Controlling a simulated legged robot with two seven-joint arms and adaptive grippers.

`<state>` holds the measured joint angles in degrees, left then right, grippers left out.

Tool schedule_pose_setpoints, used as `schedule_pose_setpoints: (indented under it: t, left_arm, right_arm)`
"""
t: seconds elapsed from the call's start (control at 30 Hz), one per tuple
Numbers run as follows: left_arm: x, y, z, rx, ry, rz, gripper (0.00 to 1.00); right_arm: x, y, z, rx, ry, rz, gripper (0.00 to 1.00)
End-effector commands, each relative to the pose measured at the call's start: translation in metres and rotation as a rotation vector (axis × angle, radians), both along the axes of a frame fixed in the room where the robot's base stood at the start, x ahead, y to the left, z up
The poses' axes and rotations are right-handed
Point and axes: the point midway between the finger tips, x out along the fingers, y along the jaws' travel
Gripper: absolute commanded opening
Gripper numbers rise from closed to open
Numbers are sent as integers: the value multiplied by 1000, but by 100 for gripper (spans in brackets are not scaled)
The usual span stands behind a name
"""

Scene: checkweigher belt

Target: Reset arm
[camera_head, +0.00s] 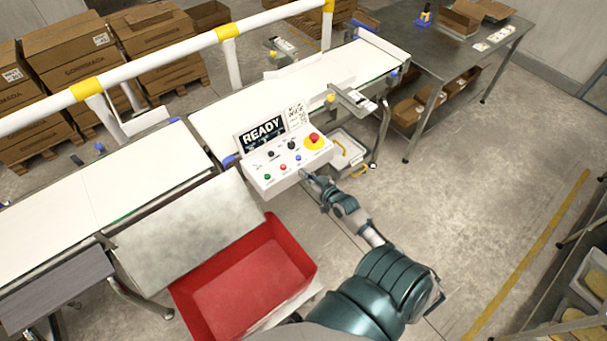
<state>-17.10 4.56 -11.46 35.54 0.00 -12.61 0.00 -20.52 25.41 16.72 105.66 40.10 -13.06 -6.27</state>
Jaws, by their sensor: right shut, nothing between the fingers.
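My right arm reaches up from the bottom right, and its gripper (308,178) is shut and empty just in front of the lower edge of the control box (284,165). I cannot tell whether the fingertips touch the box. The box has a display reading READY (263,133), a red knob on a yellow base (314,141) and several small coloured buttons. My left gripper is not in view.
A red bin (306,258) stands open and empty below a slanted metal plate (190,222). White belts (110,185) run behind, with a white and yellow rail (160,60). A metal table (450,50) stands at the upper right. Floor right of my arm is clear.

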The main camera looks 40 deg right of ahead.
Motion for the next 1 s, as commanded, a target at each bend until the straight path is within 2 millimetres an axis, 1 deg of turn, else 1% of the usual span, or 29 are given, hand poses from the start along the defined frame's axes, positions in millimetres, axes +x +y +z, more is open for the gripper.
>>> schedule_pose_setpoints:
  t: [0.53,0.57,0.63,0.67,0.77,0.8,0.87,0.9,1.0]
  left_arm:
    - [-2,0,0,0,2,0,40]
    - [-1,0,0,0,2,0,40]
    - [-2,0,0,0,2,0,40]
    - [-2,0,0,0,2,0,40]
    - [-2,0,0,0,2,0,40]
    - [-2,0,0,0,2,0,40]
    - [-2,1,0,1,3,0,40]
    - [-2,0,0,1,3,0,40]
    - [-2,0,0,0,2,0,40]
  right_arm:
    - [0,1,0,-1,0,0,0]
    - [0,2,0,-1,4,3,0]
    - [-2,12,-6,0,30,19,0]
    - [-4,19,-10,-1,50,32,0]
    - [-18,63,-34,-7,173,104,0]
    - [-29,87,-45,-13,244,141,0]
    - [-49,123,-61,-31,361,197,0]
    - [-64,145,-69,-42,434,228,0]
    - [-99,184,-80,-72,590,275,0]
